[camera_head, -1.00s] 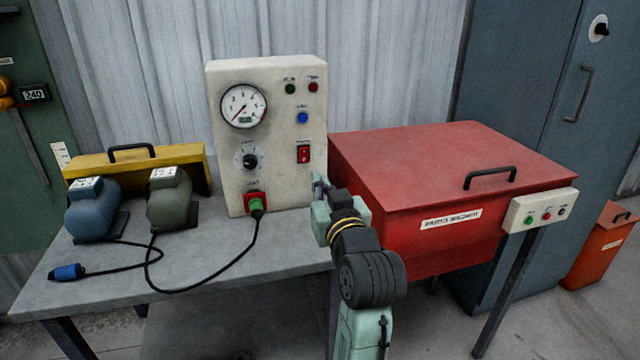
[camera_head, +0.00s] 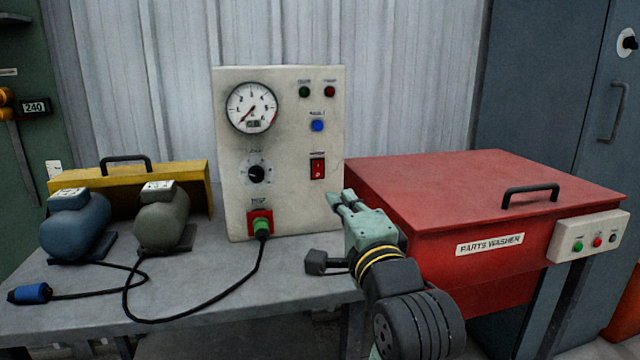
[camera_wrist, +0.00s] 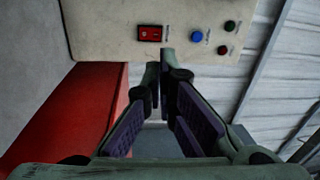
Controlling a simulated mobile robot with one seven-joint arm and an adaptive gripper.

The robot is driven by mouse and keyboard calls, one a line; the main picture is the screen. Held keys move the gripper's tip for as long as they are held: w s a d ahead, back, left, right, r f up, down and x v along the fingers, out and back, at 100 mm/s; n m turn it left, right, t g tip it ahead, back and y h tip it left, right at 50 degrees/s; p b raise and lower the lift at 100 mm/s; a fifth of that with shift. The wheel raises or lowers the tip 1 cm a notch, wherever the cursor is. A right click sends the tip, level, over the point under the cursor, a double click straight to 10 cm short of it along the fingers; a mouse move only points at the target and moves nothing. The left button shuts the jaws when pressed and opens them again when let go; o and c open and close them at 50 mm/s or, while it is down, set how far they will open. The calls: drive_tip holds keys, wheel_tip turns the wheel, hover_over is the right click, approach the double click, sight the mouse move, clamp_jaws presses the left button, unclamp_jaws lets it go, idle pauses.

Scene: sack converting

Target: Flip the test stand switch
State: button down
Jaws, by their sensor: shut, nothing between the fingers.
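The test stand (camera_head: 285,205) is a cream upright panel on the grey bench, with a round gauge, a black knob and small lamps. Its red rocker switch (camera_head: 317,168) is at the right side of the panel; it also shows in the wrist view (camera_wrist: 150,33), above and left of the fingertips. My gripper (camera_head: 338,196) is shut and empty. Its fingertips point at the panel, just below and right of the switch, and appear apart from it. A green plug (camera_head: 262,228) with a black cable sits in the red socket below the knob.
A red parts washer (camera_head: 470,185) stands right of the bench, close beside my arm. A blue motor (camera_head: 75,222) and an olive motor (camera_head: 162,220) sit on the left of the grey bench (camera_head: 215,290), before a yellow cover (camera_head: 190,178). Cables lie across the bench.

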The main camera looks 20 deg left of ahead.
drive_tip(key=shift+s+m, duration=0.1)
drive_tip(key=shift+m, duration=0.4)
drive_tip(key=p, duration=1)
approach(318, 162)
drive_tip(key=x, duration=0.7)
